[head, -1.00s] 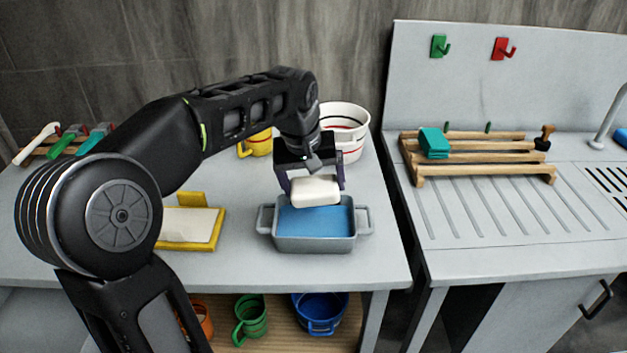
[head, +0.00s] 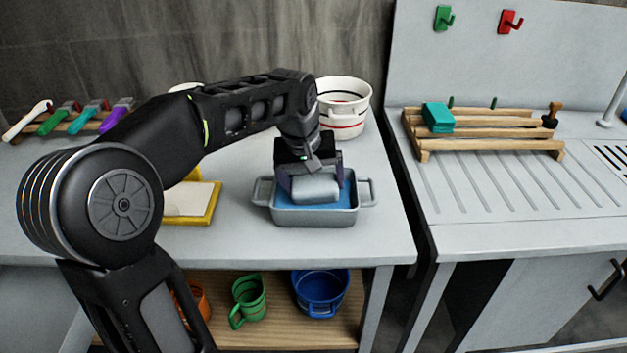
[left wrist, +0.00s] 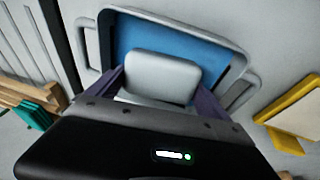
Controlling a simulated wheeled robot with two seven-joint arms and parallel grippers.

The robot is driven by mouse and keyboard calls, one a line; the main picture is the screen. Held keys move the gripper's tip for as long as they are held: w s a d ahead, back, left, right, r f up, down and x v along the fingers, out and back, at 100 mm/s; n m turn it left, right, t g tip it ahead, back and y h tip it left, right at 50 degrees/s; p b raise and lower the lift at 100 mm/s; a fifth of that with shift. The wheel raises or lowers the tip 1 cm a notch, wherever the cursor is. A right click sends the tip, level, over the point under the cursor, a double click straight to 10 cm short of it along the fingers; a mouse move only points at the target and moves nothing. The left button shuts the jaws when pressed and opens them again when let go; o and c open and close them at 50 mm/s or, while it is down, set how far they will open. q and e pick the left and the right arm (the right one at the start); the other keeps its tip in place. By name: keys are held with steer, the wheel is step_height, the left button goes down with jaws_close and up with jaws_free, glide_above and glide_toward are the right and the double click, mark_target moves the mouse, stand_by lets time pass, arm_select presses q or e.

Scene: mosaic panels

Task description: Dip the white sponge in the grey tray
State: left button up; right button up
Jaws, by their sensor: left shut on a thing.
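The sponge (head: 315,189) is a rounded block that now looks light grey; it also shows in the left wrist view (left wrist: 160,76). My left gripper (head: 313,181) is shut on it from above, with one finger on each side. The grey tray (head: 313,217) has two side handles and blue liquid (head: 346,196) inside; its rim shows in the left wrist view (left wrist: 243,66). The sponge is inside the tray's outline, low at the liquid; how deep it sits cannot be told. My right gripper is not in view.
A yellow-edged board (head: 214,205) lies left of the tray. A white bucket (head: 346,105) stands behind it. A wooden rack (head: 490,145) with a teal sponge (head: 437,118) is on the right counter. Several brushes (head: 75,118) lie at the far left. Cups sit on the shelf below.

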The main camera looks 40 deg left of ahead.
mark_target(306, 180)
arm_select(q)
steer(key=shift+a, duration=0.1)
stand_by(0.5)
steer(key=shift+s+a, duration=0.45)
steer(key=shift+a, duration=0.05)
steer(key=shift+w+d, duration=0.1)
steer(key=shift+w+d, duration=0.4)
steer(key=shift+d, duration=0.1)
steer(key=shift+s+a, duration=0.1)
stand_by(0.6)
steer(key=shift+s+a, duration=0.4)
steer(key=shift+a, duration=0.1)
stand_by(0.3)
step_height(306, 180, up, 10)
steer(key=p, duration=0.7)
steer(key=shift+f+p, duration=0.25)
steer(key=shift+p, duration=0.15)
